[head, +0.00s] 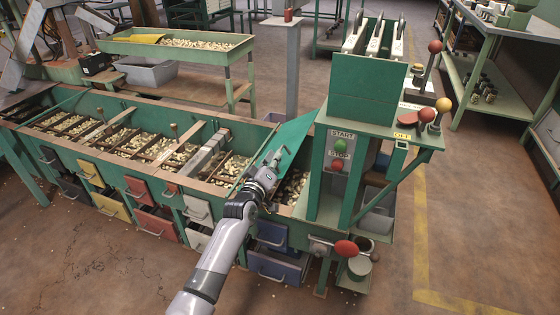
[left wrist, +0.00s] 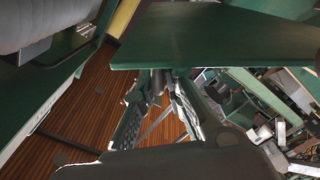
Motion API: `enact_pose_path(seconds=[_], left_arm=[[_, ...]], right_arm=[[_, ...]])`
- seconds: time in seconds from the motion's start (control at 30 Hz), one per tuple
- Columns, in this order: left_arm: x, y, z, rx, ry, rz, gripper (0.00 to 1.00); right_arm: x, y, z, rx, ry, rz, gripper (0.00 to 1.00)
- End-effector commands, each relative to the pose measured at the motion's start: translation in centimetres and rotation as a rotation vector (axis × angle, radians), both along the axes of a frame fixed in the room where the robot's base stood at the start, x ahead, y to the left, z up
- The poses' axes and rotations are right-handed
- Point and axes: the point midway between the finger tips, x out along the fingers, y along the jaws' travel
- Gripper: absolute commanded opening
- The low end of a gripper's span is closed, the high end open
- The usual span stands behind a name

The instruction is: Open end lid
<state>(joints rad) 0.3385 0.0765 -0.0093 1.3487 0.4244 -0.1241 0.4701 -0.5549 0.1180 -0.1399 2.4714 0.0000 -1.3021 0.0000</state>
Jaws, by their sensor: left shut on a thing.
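The end lid (head: 294,140) is a flat green panel at the right end of the long green hopper (head: 105,125). It stands raised at a slant, with nuts showing in the bay beneath it. My left gripper (head: 271,160) reaches in from the front and is shut at the lid's near left edge. In the left wrist view a broad green panel (left wrist: 215,38), which looks like the lid, fills the upper part. The exact contact between fingers and lid is too small to make out. My right gripper is in neither view.
A green post with the start and stop buttons (head: 340,147) stands close to the right of the lid. Levers with red and yellow knobs (head: 443,105) rise beyond it. Coloured drawers (head: 155,223) line the hopper's front. Floor is free at the front right.

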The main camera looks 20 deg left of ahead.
Motion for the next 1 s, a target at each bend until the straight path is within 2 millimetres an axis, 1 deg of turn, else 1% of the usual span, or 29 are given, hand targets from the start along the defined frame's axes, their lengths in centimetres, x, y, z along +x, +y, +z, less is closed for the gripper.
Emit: enact_pose_path(seconds=[0.03, 0.23, 0.27, 0.43, 0.67, 0.7, 0.8, 0.87, 1.0], left_arm=[[0.0, 0.3, 0.8, -0.034, -0.002, -0.002, 0.00], [0.1, 2.2, 2.2, -0.160, 0.001, -0.001, 0.00], [0.1, 2.6, 2.4, -0.182, 0.002, -0.001, 0.00], [0.2, 5.1, 3.5, -0.336, 0.007, -0.001, 0.00], [0.3, 8.9, 4.3, -0.556, 0.015, 0.000, 0.00], [0.4, 9.5, 4.4, -0.594, 0.015, 0.001, 0.00], [0.4, 11.0, 4.5, -0.683, 0.018, -0.001, 0.00], [0.5, 11.9, 4.5, -0.731, 0.019, 0.000, 0.00], [0.5, 13.7, 4.4, -0.832, 0.024, 0.000, 0.00]], right_arm=[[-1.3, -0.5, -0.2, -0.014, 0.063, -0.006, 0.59], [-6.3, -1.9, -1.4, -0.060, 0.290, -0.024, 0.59], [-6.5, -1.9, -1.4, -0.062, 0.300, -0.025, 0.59], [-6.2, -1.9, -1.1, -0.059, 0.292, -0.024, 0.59], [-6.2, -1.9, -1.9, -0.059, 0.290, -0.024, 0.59], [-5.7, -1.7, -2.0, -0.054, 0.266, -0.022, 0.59], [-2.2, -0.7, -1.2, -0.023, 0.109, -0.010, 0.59], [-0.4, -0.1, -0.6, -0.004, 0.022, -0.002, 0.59], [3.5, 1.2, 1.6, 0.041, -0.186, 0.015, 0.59]])
